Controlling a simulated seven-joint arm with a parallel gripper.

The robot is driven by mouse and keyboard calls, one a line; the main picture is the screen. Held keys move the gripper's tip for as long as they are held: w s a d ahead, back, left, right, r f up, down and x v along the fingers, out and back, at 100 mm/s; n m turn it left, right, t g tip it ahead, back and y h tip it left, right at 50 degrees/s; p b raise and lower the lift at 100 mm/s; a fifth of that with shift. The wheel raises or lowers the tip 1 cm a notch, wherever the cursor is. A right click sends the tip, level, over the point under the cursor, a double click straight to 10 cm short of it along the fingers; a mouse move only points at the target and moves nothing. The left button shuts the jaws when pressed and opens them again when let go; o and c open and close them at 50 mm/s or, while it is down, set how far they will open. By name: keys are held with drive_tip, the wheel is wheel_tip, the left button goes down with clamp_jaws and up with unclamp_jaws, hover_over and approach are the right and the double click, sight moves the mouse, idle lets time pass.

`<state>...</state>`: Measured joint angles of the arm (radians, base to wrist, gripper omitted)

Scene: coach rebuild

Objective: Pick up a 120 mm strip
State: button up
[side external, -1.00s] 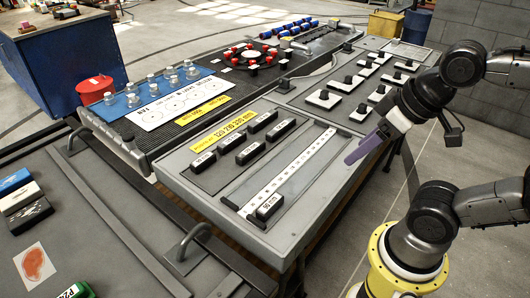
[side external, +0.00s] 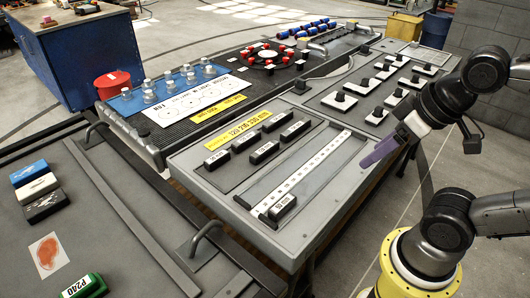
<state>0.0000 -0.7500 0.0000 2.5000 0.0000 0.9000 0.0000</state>
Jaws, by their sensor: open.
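Several black strips with white end labels lie on the grey slotted panel (side external: 345,195). In the recess under the yellow size label (side external: 243,128) they sit in two short rows, among them a front-left strip (side external: 217,159), a front-middle strip (side external: 265,152) and a back strip (side external: 295,130). Another strip (side external: 283,207) lies at the near end of the white ruler (side external: 308,172). The strip labels are too small to read surely, so I cannot tell which are 120 mm. My gripper (side external: 378,154), with purple fingers, is open and empty above the panel's right edge, apart from all strips.
Black-knobbed white blocks (side external: 345,102) stand on the panel's far part. A raised handle (side external: 205,236) is near the panel's front-left corner. Open floor is at right.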

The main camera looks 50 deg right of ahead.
drive_tip(key=shift+o, duration=0.5)
